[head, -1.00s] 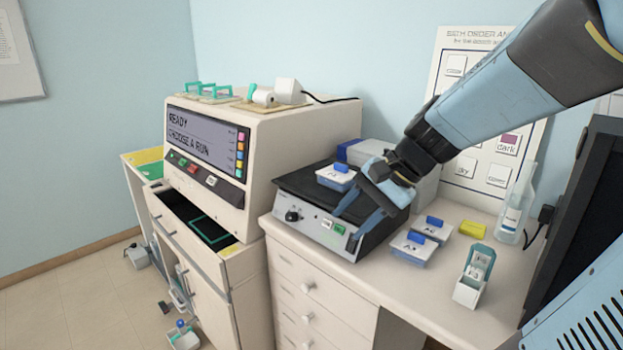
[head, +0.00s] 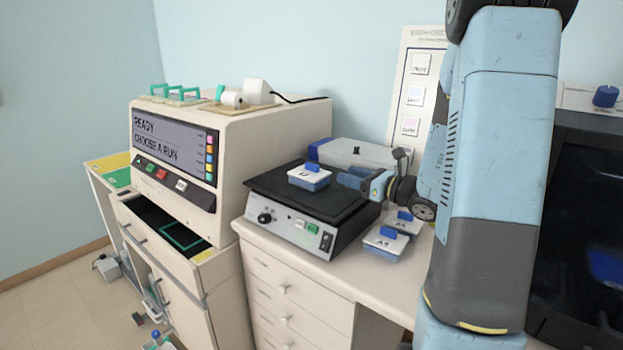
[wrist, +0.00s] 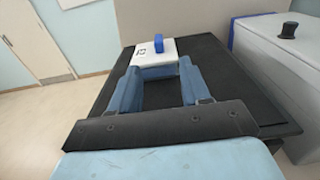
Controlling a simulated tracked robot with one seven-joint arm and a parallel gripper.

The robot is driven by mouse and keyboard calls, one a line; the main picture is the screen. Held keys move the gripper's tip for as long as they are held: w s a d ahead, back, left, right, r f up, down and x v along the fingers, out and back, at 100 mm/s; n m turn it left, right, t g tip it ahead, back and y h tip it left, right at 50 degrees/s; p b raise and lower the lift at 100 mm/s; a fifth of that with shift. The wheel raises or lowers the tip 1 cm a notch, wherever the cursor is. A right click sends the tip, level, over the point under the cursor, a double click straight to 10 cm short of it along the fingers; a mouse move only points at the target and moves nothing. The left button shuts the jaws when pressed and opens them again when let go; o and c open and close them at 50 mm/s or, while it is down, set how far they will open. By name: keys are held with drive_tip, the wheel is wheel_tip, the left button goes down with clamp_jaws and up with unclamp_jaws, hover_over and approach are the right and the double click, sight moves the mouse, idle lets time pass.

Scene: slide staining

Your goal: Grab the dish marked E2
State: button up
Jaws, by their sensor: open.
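The dish on the black plate (head: 308,179) has a white lid, a blue knob and a bluish base. In the wrist view this dish (wrist: 155,50) carries a small sideways mark that appears to read E2. My gripper (head: 347,180) is low over the plate, just right of the dish, pointing toward it. In the wrist view my gripper (wrist: 160,73) is open, with its two blue fingers apart and their tips at the near edge of the dish. I cannot tell whether they touch it.
The black-topped plate device (head: 345,205) stands on the counter. Two similar lidded dishes (head: 384,243) (head: 404,223) sit to its right. A grey box (head: 357,154) is behind it. A large machine (head: 270,145) stands to the left, above an open drawer. My arm hides the counter's right part.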

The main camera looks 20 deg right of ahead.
sight(319, 167)
drive_tip(key=x, duration=0.7)
drive_tip(key=shift+w+a, duration=0.15)
drive_tip(key=shift+w, duration=0.05)
drive_tip(key=shift+x, duration=3.1)
drive_tip(key=shift+s+a, duration=0.1)
drive_tip(key=shift+s, duration=0.05)
clamp_jaws()
